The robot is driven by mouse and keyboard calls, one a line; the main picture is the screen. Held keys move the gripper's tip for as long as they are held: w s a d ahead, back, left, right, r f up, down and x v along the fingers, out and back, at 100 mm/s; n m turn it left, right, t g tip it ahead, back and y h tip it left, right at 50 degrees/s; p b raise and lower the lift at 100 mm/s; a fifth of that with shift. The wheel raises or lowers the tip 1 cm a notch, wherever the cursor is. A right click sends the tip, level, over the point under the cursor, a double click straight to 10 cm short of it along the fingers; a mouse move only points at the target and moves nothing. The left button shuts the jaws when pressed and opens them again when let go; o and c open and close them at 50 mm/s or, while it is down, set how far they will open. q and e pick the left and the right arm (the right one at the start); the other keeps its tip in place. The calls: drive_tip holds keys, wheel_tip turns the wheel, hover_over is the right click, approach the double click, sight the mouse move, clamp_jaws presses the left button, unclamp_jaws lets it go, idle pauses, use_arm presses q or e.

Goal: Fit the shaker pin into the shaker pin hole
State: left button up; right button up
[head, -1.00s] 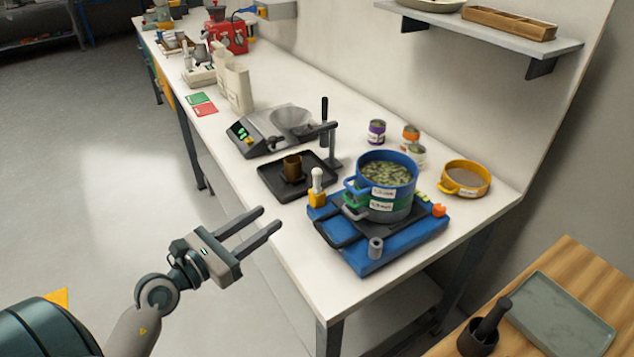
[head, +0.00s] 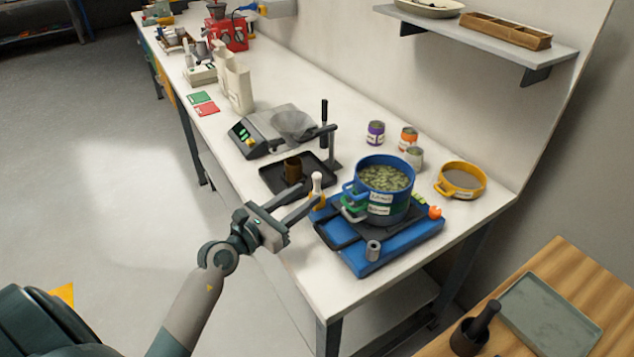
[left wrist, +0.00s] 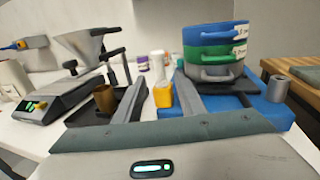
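A small pin with a white knob and yellow body, which looks like the shaker pin (head: 317,183), stands upright at the left corner of the blue shaker base (head: 405,243). In the left wrist view the pin (left wrist: 162,92) shows ahead, between my two fingers. My left gripper (head: 311,193) is open and empty, its fingertips close to the pin; I cannot tell if they touch it. A grey hollow cylinder (head: 373,250) stands at the front of the base and may be the pin hole. The pin's lower end is hidden. My right gripper is not in view.
Stacked blue, green and grey pots (head: 386,187) stand on the base. A black tray (head: 272,178) with a brown cup (head: 293,170) and a scale (head: 262,135) lie behind. A yellow pan (head: 461,181) and several cans are at right. The table's front left corner is clear.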

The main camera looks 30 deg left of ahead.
sight(315, 187)
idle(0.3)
use_arm(q)
drive_tip(key=shift+w, duration=0.15)
drive_tip(key=x, duration=0.1)
drive_tip(key=p+x, duration=0.1)
drive_tip(key=x, duration=0.1)
drive_tip(key=p+x, duration=0.1)
drive_tip(key=shift+w+d+r, duration=0.15)
drive_tip(key=shift+w+r, duration=0.05)
drive_tip(key=shift+r, duration=0.05)
drive_tip(key=shift+w+d+f, duration=0.1)
drive_tip(key=shift+w, duration=0.2)
clamp_jaws()
